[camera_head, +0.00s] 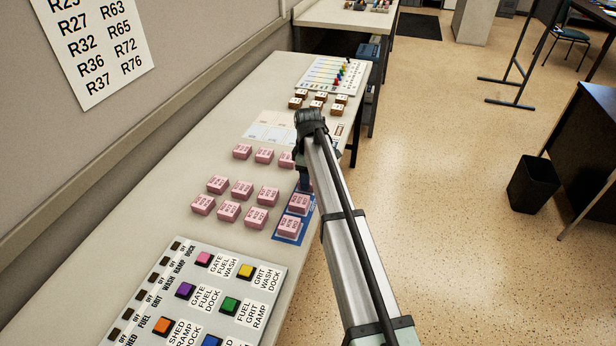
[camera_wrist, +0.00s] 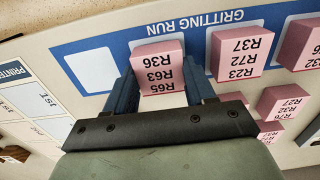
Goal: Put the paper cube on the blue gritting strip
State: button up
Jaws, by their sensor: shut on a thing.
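The blue gritting strip (camera_wrist: 113,44), marked "GRITTING RUN", runs across the wrist view and shows at the table's right edge in the head view (camera_head: 275,238). My gripper (camera_wrist: 161,88) is shut on a pink paper cube (camera_wrist: 158,66) marked R65, R63, R36. The held cube is at the strip; whether it touches it is hard to tell. Another pink cube (camera_wrist: 240,53), marked R37, R72, R23, stands beside it on the strip, and a third (camera_wrist: 300,45) is cut off at the right. An empty white square (camera_wrist: 90,70) lies on its other side. My arm hides the held cube in the head view.
Several loose pink cubes (camera_head: 229,211) stand left of the strip. A panel of coloured buttons (camera_head: 205,300) lies at the near end. Small brown blocks (camera_head: 317,104) and a board with coloured pegs (camera_head: 331,75) are farther back. The right table edge is close by.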

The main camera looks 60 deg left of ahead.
jog(key=shift+f, duration=0.3)
jog(key=o, duration=1)
jog(key=shift+o, duration=0.2)
notch_tip(320, 180, up, 12)
jog(key=shift+r, duration=0.2)
